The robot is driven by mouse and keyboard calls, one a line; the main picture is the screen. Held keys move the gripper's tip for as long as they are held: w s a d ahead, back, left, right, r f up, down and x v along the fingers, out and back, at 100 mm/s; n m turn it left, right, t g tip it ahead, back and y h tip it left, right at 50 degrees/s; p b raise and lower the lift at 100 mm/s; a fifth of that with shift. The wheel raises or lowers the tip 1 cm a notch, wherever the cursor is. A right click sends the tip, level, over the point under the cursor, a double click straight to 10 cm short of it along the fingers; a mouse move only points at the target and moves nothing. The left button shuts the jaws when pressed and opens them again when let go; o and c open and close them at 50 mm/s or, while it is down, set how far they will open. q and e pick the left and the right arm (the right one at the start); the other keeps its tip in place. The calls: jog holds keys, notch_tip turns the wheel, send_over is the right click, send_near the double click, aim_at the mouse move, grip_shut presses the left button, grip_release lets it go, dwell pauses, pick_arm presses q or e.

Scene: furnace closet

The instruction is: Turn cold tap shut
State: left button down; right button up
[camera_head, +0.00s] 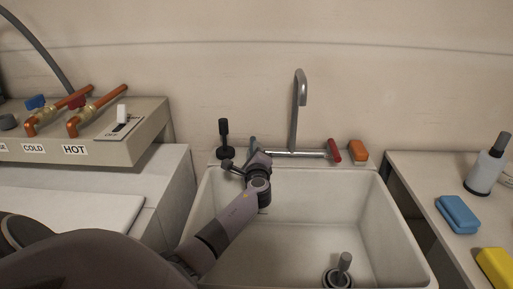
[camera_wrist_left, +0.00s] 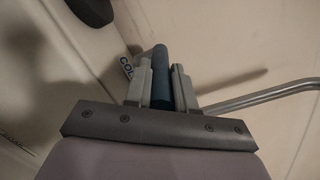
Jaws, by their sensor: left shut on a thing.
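The faucet (camera_head: 296,108) rises at the back of the white sink, with a tall bent spout and a horizontal bar. Its red handle (camera_head: 334,150) is at the right end. The blue cold tap handle (camera_head: 252,142) is at the left end, mostly hidden by my gripper. My left gripper (camera_head: 251,156) reaches over the sink to it. In the left wrist view the blue handle (camera_wrist_left: 161,72) stands between the two fingers (camera_wrist_left: 160,88), which are shut on it. My right gripper is not in view.
A black plunger-like thing (camera_head: 224,138) stands just left of the tap, and an orange block (camera_head: 358,150) lies right of it. The sink (camera_head: 300,215) holds a stopper (camera_head: 340,271). The right counter has a bottle (camera_head: 487,168) and a blue sponge (camera_head: 457,214). Valves labelled COLD and HOT sit left.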

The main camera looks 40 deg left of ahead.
pick_arm(q)
jog(key=shift+s+a+m+t+h, duration=0.25)
jog(key=shift+m+t+h, duration=0.15)
jog(key=shift+t+h, duration=0.1)
jog(key=shift+m+t+h, duration=0.3)
jog(key=shift+t+h, duration=0.1)
jog(key=c, duration=0.9)
grip_release()
jog(key=shift+c, duration=0.2)
